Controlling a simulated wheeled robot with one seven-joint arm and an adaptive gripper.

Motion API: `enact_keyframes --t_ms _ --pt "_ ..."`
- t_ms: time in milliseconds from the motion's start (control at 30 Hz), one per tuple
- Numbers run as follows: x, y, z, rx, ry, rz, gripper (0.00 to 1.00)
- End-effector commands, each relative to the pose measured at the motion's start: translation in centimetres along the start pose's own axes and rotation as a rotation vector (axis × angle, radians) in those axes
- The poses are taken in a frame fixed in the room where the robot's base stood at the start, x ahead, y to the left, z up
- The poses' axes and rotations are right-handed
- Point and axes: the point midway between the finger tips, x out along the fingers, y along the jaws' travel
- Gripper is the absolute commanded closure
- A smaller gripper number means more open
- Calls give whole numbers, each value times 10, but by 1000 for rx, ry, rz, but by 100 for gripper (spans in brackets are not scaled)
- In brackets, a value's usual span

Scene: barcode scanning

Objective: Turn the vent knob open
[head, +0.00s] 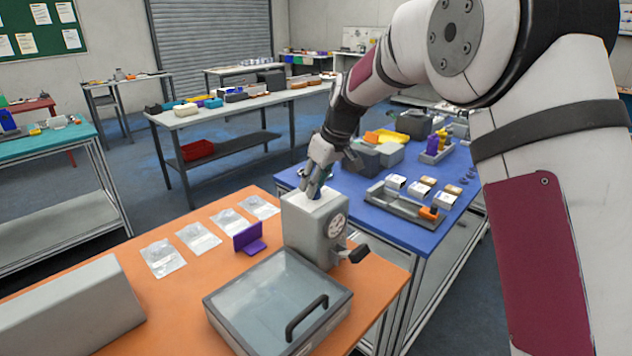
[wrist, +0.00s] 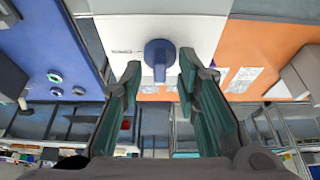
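The vent knob (wrist: 160,50) is a round dark blue disc with a straight bar handle, on the pale top of a grey box (head: 309,232). In the wrist view its bar points down the picture, between my fingers. My gripper (wrist: 159,76) is open, with one green-padded fingertip on each side of the bar and a visible gap to both. In the head view my gripper (head: 314,186) points down at the box top, and its fingers mostly hide the knob. The box's top also shows in the wrist view (wrist: 203,36), with small dark printing left of the knob.
The box has a dark side lever (head: 352,254) and stands on an orange table (head: 190,287). A lidded tray (head: 262,294), a purple stand (head: 249,239) and clear bags (head: 198,238) lie nearby. A blue table (head: 408,228) with boxes adjoins at the right.

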Motion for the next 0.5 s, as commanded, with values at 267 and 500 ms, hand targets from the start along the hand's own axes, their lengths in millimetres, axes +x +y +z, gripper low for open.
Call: enact_keyframes --t_ms 267,500 --pt "0 0 0 0 -1 0 100" --pt "0 0 0 11 -1 4 100"
